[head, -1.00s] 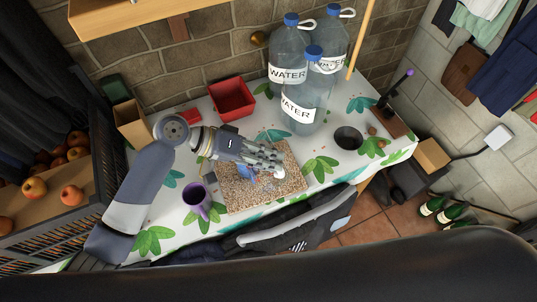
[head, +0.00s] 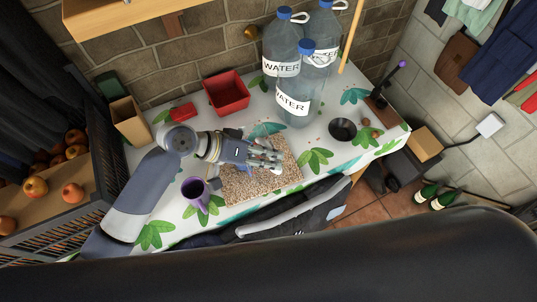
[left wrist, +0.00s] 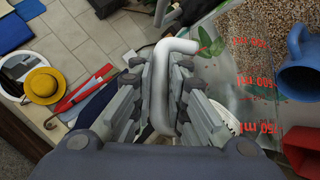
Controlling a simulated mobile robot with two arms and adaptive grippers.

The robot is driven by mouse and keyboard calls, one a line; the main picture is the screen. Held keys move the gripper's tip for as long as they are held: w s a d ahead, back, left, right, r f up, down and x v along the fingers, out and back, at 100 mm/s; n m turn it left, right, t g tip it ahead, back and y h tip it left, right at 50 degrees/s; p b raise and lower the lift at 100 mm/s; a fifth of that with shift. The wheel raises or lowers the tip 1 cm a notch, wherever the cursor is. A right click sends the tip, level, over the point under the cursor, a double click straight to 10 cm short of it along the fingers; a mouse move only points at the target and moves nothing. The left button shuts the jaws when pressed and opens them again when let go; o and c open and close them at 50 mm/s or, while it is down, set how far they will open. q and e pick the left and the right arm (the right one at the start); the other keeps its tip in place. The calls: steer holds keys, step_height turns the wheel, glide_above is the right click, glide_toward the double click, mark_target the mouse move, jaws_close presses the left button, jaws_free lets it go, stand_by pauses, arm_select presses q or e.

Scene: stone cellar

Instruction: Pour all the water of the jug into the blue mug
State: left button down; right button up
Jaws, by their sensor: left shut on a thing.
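My left gripper (head: 272,160) is above the speckled board (head: 247,188) on the table. In the left wrist view its fingers are shut on the white handle (left wrist: 163,85) of the clear jug (left wrist: 240,75). Red millilitre marks show on the jug wall. Its water level and tilt cannot be told. The blue mug (left wrist: 297,65) shows at the right of the left wrist view, apart from the fingers. In the head view my gripper hides the mug. My right gripper is not in view.
A purple mug (head: 195,191) stands left of the board. A red box (head: 226,94), large water bottles (head: 293,92) and a dark bowl (head: 342,130) stand farther back. A crate of fruit (head: 93,180) is at the left. The table's right part has some free room.

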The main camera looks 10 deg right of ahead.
arm_select(q)
steer(key=shift+s+d+f+t+y, duration=0.1)
steer(key=shift+s+f+t+y, duration=0.1)
steer(key=shift+t+y, duration=0.1)
steer(key=shift+s+f+m+p, duration=0.1)
steer(key=shift+f+m+p, duration=0.1)
steer(key=shift+m+p, duration=0.35)
steer(key=shift+d+f+t+y, duration=0.1)
steer(key=shift+t+y, duration=0.2)
steer(key=shift+t, duration=0.1)
steer(key=shift+p, duration=0.55)
steer(key=shift+t+p, duration=0.3)
steer(key=shift+s+m+t+y, duration=0.1)
steer(key=shift+m+t+y, duration=0.2)
steer(key=shift+m+y, duration=0.1)
